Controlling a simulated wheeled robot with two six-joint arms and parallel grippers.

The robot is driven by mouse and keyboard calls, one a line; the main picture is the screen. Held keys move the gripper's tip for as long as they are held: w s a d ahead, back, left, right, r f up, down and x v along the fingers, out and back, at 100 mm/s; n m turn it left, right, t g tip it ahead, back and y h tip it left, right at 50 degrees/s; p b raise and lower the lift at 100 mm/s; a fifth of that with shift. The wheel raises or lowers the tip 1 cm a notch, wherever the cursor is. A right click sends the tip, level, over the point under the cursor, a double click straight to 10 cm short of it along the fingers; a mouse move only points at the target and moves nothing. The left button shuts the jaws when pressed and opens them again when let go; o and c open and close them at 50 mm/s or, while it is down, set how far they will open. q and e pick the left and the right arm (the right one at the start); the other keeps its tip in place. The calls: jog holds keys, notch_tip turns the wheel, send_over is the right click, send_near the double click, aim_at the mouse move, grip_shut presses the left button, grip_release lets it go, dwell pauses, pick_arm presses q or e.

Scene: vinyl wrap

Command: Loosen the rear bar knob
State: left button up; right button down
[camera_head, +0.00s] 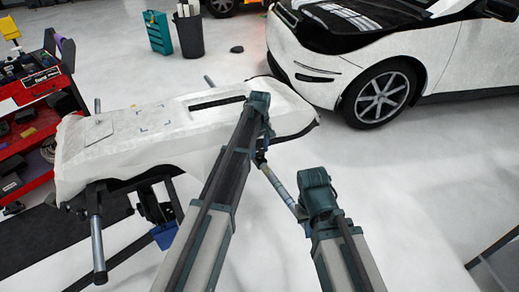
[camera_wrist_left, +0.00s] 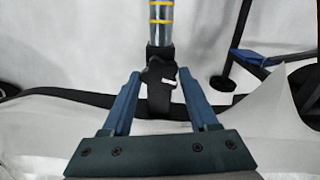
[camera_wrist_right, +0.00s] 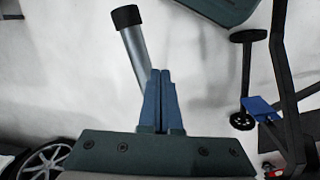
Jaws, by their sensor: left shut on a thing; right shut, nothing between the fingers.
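The rear bar knob (camera_wrist_left: 158,73) is black and lobed, on a black clamp below a grey bar with yellow bands (camera_wrist_left: 161,25). In the left wrist view my left gripper (camera_wrist_left: 159,78) has one blue finger on each side of the knob and is shut on it. In the head view the banded bar (camera_head: 279,187) slants down right from beside my left wrist; the knob is hard to make out there. My right gripper (camera_wrist_right: 161,73) is shut and empty, in front of a grey tube with a black cap (camera_wrist_right: 133,45).
A white-covered bumper (camera_head: 150,133) lies on the stand, left of and beyond my arms. A red tool cart (camera_head: 30,125) stands at the left edge. A white car (camera_head: 330,60) is at the back right. Open floor lies to the right.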

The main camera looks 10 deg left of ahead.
aim_at(260, 152)
dwell(0.4)
pick_arm(q)
jog(key=o, duration=1.4)
notch_tip(260, 152, up, 14)
jog(key=p, duration=1.3)
jog(key=shift+f+p, duration=0.1)
jog(key=shift+p, duration=0.3)
jog(key=shift+s+f, duration=0.1)
jog(key=shift+s, duration=0.05)
